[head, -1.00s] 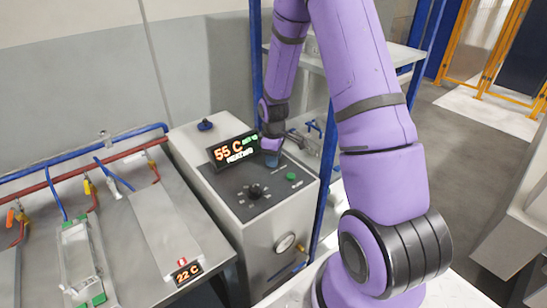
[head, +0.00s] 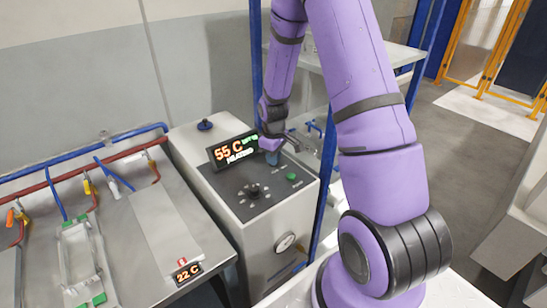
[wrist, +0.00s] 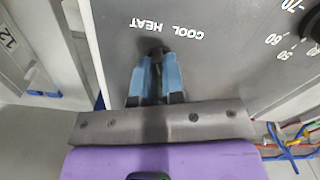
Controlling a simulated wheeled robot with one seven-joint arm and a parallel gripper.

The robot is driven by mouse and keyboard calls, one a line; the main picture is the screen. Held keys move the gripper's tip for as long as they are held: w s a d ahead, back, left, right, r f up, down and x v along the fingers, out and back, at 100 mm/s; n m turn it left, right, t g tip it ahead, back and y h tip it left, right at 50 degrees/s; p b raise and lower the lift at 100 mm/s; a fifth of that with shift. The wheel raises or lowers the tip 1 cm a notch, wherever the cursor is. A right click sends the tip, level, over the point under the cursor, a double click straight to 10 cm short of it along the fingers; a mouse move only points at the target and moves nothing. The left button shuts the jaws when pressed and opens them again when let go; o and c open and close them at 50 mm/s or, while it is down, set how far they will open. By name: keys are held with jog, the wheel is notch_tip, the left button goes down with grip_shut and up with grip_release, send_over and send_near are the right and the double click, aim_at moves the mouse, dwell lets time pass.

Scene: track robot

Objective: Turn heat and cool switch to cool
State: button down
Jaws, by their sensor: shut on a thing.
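The heat and cool switch (wrist: 157,52) shows in the wrist view as a small dark knob between my blue fingertips. The words COOL and HEAT appear upside down just above it on the dark control panel (wrist: 220,65). My gripper (wrist: 156,70) is shut on the switch. In the head view my gripper (head: 272,157) is at the back right of the panel (head: 232,183) on the grey machine, and it hides the switch. The switch's exact setting cannot be made out. The lit display (head: 232,150) reads 55 C with a heating line below, its right end partly covered.
A black dial (head: 254,191) and a green button (head: 291,177) sit on the panel close to my gripper. A blue post (head: 325,185) and a shelf stand right of the machine. A metal bench (head: 150,215) with pipes and a 22 C display stands left.

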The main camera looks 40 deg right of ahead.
jog(key=m, duration=0.5)
jog(key=shift+m, duration=0.3)
jog(key=m, duration=0.5)
jog(key=shift+m, duration=0.3)
jog(key=c, duration=1.2)
grip_release()
notch_tip(320, 180, up, 11)
jog(key=shift+f, duration=0.1)
jog(key=shift+a, duration=0.1)
